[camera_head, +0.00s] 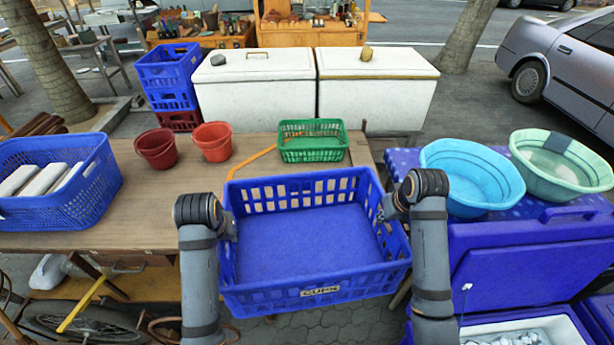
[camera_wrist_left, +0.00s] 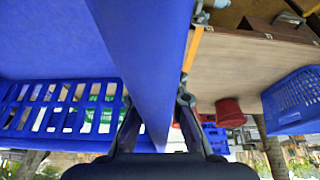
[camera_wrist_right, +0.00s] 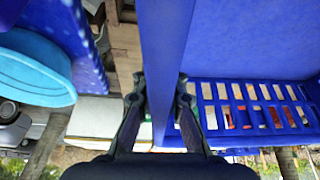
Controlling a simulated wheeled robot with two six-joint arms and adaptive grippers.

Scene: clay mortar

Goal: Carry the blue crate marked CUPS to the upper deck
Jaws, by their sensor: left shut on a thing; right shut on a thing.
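The blue crate marked CUPS (camera_head: 305,245) is empty and roughly level in front of me, its label on the near wall. My left gripper (camera_head: 230,228) is shut on its left wall, which also runs between the fingers in the left wrist view (camera_wrist_left: 145,55). My right gripper (camera_head: 382,212) is shut on its right wall, seen between the fingers in the right wrist view (camera_wrist_right: 165,50). The crate's far part overlaps the wooden deck (camera_head: 135,215); its near part hangs over the pavement. Whether it touches the deck is hidden.
Another blue crate (camera_head: 95,198) with pale contents stands on the deck's left. Two red pots (camera_head: 155,150) and a green basket (camera_head: 312,150) stand behind. Blue and green basins (camera_head: 472,180) are right, above an open blue cooler (camera_head: 530,255). A bicycle wheel shows lower left.

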